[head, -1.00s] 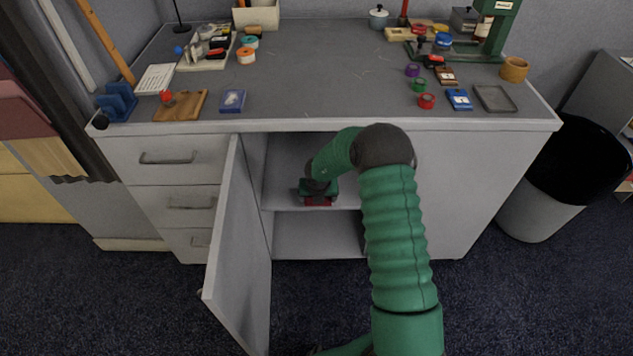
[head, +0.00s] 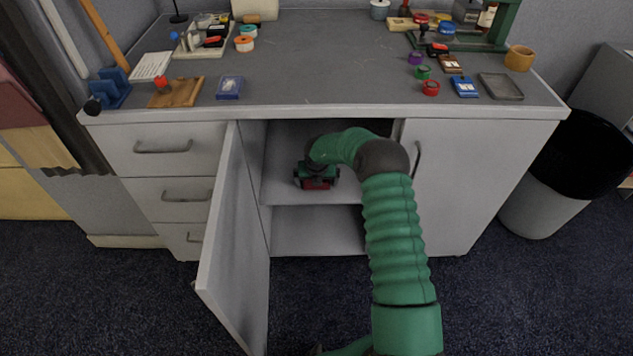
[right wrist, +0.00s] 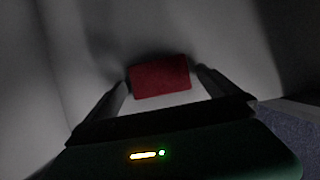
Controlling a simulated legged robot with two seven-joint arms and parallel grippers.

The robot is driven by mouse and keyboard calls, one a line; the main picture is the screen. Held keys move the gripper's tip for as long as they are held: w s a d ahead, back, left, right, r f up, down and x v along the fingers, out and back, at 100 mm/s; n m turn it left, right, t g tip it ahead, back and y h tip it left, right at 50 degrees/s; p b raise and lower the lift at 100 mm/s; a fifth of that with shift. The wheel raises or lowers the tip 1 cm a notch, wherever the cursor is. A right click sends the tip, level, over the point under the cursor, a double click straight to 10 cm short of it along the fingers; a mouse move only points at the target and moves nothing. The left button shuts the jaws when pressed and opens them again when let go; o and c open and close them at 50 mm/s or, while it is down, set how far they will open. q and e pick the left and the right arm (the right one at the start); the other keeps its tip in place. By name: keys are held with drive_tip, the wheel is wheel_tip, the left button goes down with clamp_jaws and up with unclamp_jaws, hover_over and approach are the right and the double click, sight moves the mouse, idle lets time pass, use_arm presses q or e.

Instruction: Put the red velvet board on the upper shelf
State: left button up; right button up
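The red velvet board (head: 317,184) is inside the open cabinet, over the upper shelf (head: 285,192). My right gripper (head: 316,176) reaches in through the doorway from the right, just above the board. In the right wrist view the board (right wrist: 160,77) shows as a red face between the two fingertips (right wrist: 161,75), which meet or nearly meet its side edges. The gripper looks shut on it. Whether the board touches the shelf is unclear. My left gripper is out of view.
The open cabinet door (head: 233,245) stands out on the left of the doorway. A closed door (head: 475,185) is on the right. The lower compartment (head: 310,230) looks empty. The tabletop (head: 330,55) above holds small items at both sides. A bin (head: 535,205) stands at right.

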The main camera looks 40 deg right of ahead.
drive_tip(key=p+v, duration=0.3)
drive_tip(key=v, duration=0.3)
drive_tip(key=shift+s+p, duration=0.1)
drive_tip(key=shift+p, duration=0.25)
drive_tip(key=s+a, duration=0.7)
drive_tip(key=s, duration=0.1)
drive_tip(key=shift+s+a+f, duration=0.3)
drive_tip(key=shift+s+f, duration=0.05)
drive_tip(key=shift+f, duration=0.1)
